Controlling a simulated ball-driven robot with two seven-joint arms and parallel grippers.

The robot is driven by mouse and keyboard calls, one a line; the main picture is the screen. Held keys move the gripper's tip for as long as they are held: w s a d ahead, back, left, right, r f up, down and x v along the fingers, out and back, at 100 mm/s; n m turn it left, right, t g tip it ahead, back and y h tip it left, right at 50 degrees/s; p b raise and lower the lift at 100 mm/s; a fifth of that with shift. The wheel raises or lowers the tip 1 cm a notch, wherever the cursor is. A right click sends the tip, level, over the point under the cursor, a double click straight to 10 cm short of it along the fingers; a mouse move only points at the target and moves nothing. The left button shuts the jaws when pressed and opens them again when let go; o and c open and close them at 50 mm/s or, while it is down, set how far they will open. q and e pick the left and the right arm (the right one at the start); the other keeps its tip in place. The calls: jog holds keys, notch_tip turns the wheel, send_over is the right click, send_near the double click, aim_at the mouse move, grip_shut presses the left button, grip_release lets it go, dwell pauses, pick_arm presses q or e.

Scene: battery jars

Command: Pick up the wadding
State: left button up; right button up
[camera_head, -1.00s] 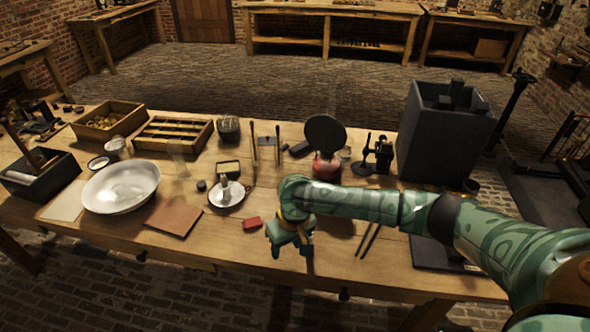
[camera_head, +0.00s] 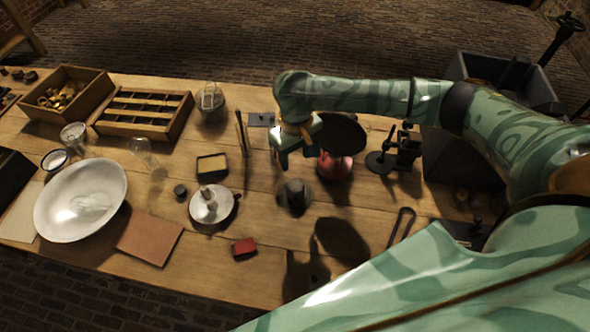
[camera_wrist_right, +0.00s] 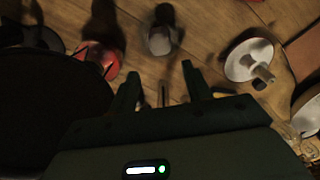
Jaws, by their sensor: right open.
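I cannot tell for certain which thing is the wadding. A pale crumpled patch (camera_head: 93,203) lies in the white basin (camera_head: 52,213) at the left of the head view. A small dark tin (camera_head: 212,176) holds a pale yellowish filling. My right gripper (camera_head: 297,163) points down over the back middle of the table, open and empty. Its two fingers (camera_wrist_right: 160,85) show apart in the right wrist view. A grey upright piece (camera_head: 295,194) stands on the near side of the gripper; it also shows in the right wrist view (camera_wrist_right: 159,38). My left gripper is out of view.
A red-based thing with a round dark top (camera_head: 336,165) stands close beside the right gripper. A white candle dish (camera_head: 211,207), a red box (camera_head: 243,247) and a glass jar (camera_head: 210,98) are to the left. A black stand (camera_head: 398,155) is to the right.

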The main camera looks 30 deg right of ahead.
aim_at(296, 185)
notch_tip(296, 185, down, 10)
jog(key=b, duration=0.4)
jog(key=shift+f+b, duration=0.25)
jog(key=shift+b, duration=0.1)
jog(key=shift+f, duration=0.35)
notch_tip(296, 185, down, 5)
jog(key=b, duration=0.3)
jog(key=shift+w+f, duration=0.1)
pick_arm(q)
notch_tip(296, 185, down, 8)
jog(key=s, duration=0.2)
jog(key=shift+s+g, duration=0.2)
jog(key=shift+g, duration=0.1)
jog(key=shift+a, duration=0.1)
pick_arm(e)
jog(key=shift+r, duration=0.2)
jog(key=shift+c, duration=0.3)
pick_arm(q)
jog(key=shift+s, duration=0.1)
pick_arm(e)
jog(key=c, duration=0.7)
